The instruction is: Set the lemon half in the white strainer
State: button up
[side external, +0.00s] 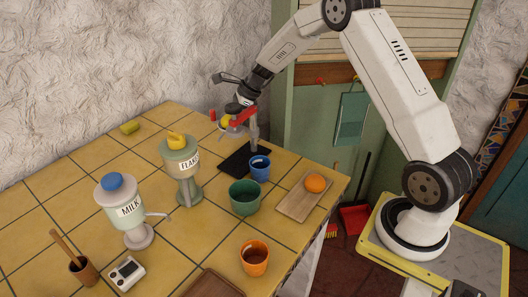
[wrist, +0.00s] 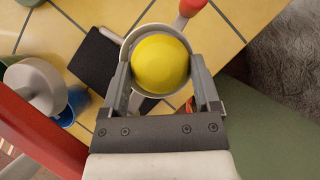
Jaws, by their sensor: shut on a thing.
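The yellow lemon half (wrist: 160,65) is between the two fingers of my gripper (wrist: 162,80), which is shut on it. In the side view the lemon half (side external: 227,121) shows as a small yellow patch below my gripper (side external: 232,114). The pale strainer (wrist: 129,45) shows as a ring around and behind the lemon half in the wrist view, with a red-tipped handle (wrist: 193,6). In the side view the strainer (side external: 236,131) is just under the lemon half, beside a grey stand. I cannot tell whether the lemon half touches it.
A red bar (wrist: 35,130) and a grey column stand close beside my gripper. The black base (side external: 236,163) is below. The counter's back left is mostly clear.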

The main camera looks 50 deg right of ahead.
jog(key=shift+s+a+f, duration=0.4)
jog(key=shift+a+f, duration=0.35)
jog(key=o, duration=1.1)
jog(key=shift+r, duration=0.1)
jog(key=shift+w+r, duration=0.2)
jog(key=shift+r, duration=0.65)
jog(key=shift+s+r, duration=0.15)
jog(key=shift+r, duration=0.55)
jog(key=shift+d+r, duration=0.15)
jog(key=shift+r, duration=1.95)
